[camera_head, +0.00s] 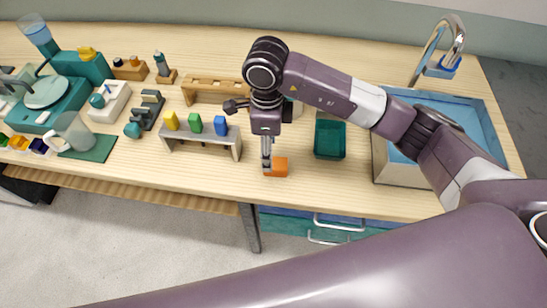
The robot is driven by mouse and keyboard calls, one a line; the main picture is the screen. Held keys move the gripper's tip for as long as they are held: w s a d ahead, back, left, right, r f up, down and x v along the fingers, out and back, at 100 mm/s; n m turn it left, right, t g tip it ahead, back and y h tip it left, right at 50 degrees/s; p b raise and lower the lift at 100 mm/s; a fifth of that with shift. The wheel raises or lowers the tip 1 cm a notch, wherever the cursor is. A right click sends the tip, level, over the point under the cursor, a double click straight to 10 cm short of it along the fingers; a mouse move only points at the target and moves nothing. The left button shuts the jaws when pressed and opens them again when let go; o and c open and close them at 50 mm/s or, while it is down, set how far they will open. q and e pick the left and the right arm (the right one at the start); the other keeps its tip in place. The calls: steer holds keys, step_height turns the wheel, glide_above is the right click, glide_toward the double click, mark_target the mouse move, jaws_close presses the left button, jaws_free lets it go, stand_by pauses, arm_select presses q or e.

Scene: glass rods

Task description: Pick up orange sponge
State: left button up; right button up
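The orange sponge (279,168) is a small block on the wooden table near its front edge. My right gripper (267,167) comes down from above, with its fingertips at the sponge's left part. The fingers look narrow and overlap from this angle, so I cannot tell if they are shut on the sponge or only beside it. The sponge appears to rest on the table. My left gripper is not in view.
A grey stand (190,137) with yellow, green and blue blocks is left of the gripper. A green tray (329,139) is to the right, before the sink (403,172). A wooden rack (207,85) stands behind.

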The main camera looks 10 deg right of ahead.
mark_target(275, 166)
steer(key=shift+s+d+f+p, duration=0.1)
steer(key=shift+s+f+p, duration=0.35)
steer(key=shift+f+p, duration=0.2)
steer(key=f, duration=0.2)
steer(key=f+p, duration=0.1)
steer(key=f, duration=0.1)
steer(key=shift+w+d, duration=0.15)
steer(key=shift+w, duration=0.05)
steer(key=shift+f, duration=0.3)
steer(key=shift+c, duration=0.7)
steer(key=c, duration=0.9)
steer(key=shift+r, duration=0.1)
